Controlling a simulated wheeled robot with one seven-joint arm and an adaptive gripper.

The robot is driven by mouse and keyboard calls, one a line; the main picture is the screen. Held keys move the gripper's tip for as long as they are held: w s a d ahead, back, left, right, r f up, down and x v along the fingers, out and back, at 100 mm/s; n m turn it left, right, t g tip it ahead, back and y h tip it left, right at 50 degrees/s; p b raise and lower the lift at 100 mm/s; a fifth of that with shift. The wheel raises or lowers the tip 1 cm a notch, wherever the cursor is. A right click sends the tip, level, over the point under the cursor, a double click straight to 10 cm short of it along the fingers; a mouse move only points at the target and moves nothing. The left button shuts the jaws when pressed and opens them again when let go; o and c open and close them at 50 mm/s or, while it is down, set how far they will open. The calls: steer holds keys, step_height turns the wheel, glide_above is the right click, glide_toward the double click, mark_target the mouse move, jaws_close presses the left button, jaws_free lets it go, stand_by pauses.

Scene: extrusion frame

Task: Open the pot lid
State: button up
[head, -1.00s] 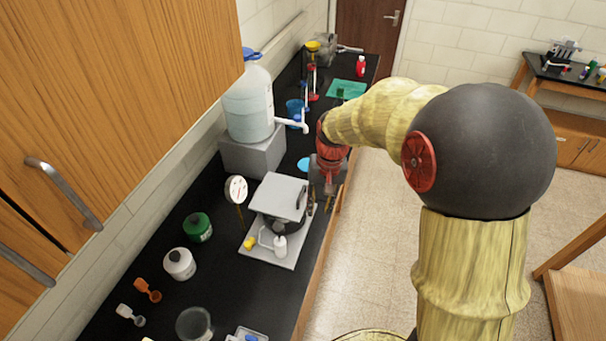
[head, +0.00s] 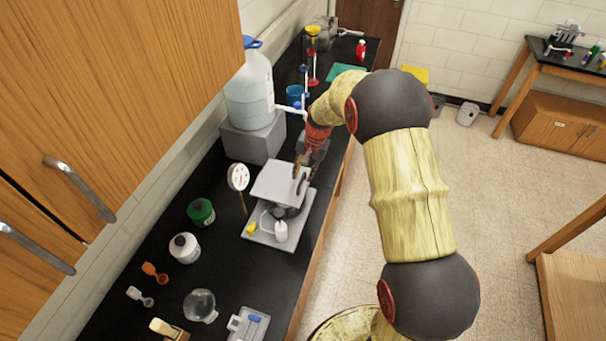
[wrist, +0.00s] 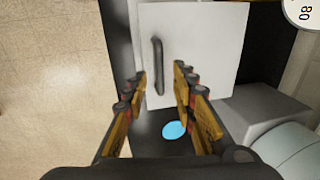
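The pot lid (head: 276,180) is a light grey square plate with a dark bar handle (head: 302,184) near its right edge. It covers the pot (head: 291,211), which shows only as a dark part beneath it, on a grey tray (head: 283,240). My gripper (head: 298,168) is at the lid's far right corner, close to the handle. In the wrist view, my gripper (wrist: 160,72) is open, and the lid (wrist: 210,45) fills the upper middle. The handle (wrist: 157,65) appears between the fingertips, pointing away from me. I cannot tell whether the fingers touch it.
A dial thermometer (head: 238,177) stands left of the lid. A grey block (head: 252,140) with a large water jug (head: 249,92) stands behind. A white bottle (head: 281,232) and yellow piece (head: 251,228) sit on the tray. Floor is free right of the black bench.

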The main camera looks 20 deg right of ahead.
steer(key=shift+w+a+f, duration=0.1)
steer(key=shift+a+f, duration=0.05)
steer(key=shift+f, duration=0.65)
steer(key=c, duration=0.3)
steer(key=c, duration=0.4)
jaws_close()
